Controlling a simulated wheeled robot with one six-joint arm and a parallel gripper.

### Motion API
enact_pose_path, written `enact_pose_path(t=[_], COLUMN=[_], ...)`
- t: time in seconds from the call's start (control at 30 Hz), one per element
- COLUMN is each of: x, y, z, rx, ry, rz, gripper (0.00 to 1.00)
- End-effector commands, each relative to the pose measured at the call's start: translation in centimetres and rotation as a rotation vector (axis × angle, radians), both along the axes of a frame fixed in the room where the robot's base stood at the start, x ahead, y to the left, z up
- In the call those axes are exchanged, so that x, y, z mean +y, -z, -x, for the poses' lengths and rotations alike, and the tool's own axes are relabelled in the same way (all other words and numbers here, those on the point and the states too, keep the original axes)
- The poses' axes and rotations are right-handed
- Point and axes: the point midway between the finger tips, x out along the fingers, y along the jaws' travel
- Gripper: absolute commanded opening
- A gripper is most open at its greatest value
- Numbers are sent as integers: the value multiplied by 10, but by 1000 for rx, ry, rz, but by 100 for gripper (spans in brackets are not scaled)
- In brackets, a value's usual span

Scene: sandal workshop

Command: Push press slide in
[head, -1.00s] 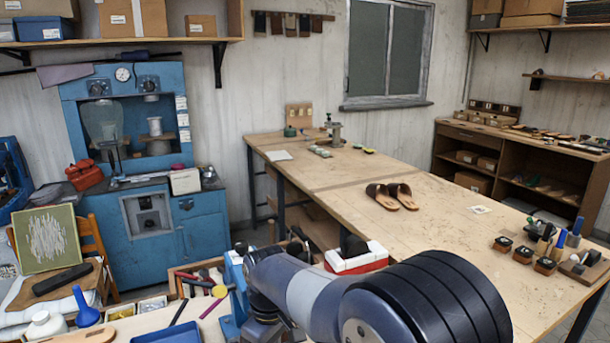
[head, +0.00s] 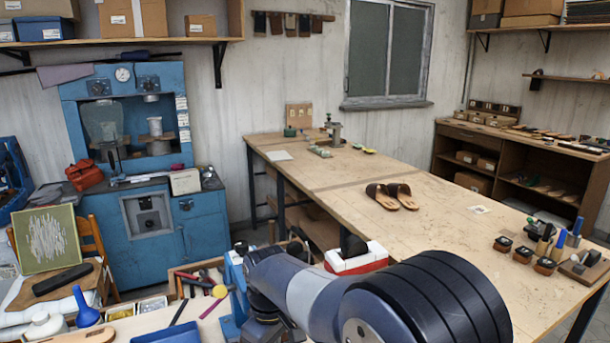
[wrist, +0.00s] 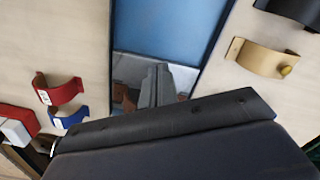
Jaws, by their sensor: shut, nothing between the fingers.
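The blue press (head: 231,290) stands on the near bench in the head view, largely hidden behind my arm. In the wrist view its blue body (wrist: 170,30) runs up from the middle. A shiny grey metal plate (wrist: 187,73), which looks like the slide, lies at its near end with dark reflections on it. The dark bar across the bottom of the wrist view looks like my gripper (wrist: 165,118), shut and empty, right by the plate. I cannot tell whether it touches the plate. My gripper's fingertips are hidden in the head view.
Near the press in the wrist view lie red (wrist: 60,92) and blue (wrist: 70,117) strap pieces and a tan one (wrist: 262,58). In the head view, a tool tray (head: 205,285) is left of my arm. Sandals (head: 392,195) lie on the long table (head: 335,170).

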Motion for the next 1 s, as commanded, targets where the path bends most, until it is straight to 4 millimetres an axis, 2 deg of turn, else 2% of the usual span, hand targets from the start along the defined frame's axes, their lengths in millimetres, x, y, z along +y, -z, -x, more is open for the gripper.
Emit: enact_pose_path(t=[1.0], x=[0], y=[46], z=[0], rx=[0], ry=[0], rz=[0], gripper=[0])
